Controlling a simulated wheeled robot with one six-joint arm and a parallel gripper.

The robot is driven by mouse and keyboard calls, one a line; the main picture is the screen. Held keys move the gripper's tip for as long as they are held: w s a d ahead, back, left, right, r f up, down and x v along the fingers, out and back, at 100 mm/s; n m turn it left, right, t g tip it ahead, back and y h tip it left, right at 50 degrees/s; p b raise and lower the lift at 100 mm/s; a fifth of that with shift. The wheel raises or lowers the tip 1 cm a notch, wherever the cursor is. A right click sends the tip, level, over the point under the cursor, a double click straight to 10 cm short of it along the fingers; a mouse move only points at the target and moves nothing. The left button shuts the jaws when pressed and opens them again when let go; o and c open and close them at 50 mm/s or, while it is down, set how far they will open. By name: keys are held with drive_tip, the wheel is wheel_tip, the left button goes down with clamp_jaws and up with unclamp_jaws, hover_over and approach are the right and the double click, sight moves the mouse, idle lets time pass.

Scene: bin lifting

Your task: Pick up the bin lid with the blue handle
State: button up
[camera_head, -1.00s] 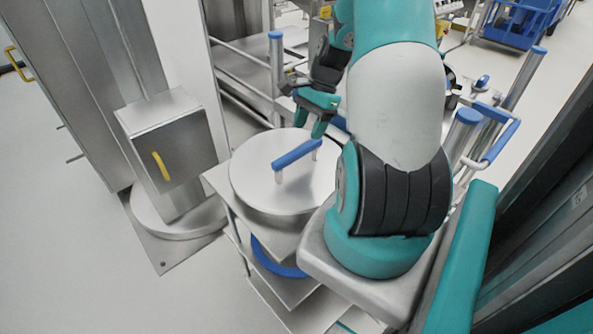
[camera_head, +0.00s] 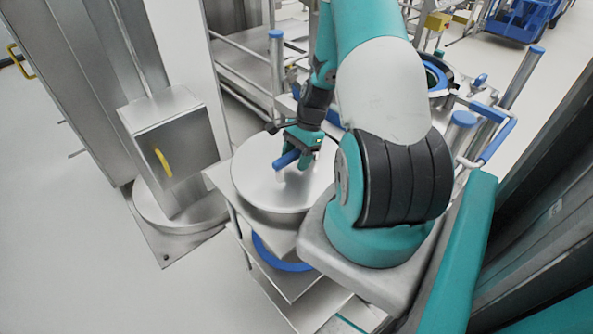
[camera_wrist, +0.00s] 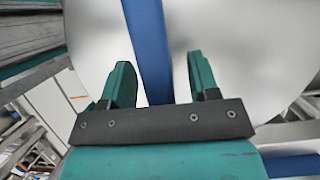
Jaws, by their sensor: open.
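The bin lid (camera_head: 257,196) is a round, shiny steel disc on top of a metal cart in the head view. Its blue handle (camera_head: 287,159) is a bar raised on short posts, partly hidden by my gripper (camera_head: 301,157). In the wrist view my gripper (camera_wrist: 158,80) is open, with one green finger on each side of the blue handle (camera_wrist: 148,45). The handle runs between the fingers, with visible gaps to both. The lid (camera_wrist: 220,35) fills much of the wrist view behind it.
A steel column with a box and yellow handle (camera_head: 162,163) stands left of the cart. The cart has lower shelves with a blue ring (camera_head: 280,257). Blue-capped posts (camera_head: 276,60) and rails stand behind. Open floor (camera_head: 70,260) lies at the lower left.

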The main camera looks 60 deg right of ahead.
drive_tip(key=shift+f, duration=0.15)
clamp_jaws()
idle(0.4)
idle(1.1)
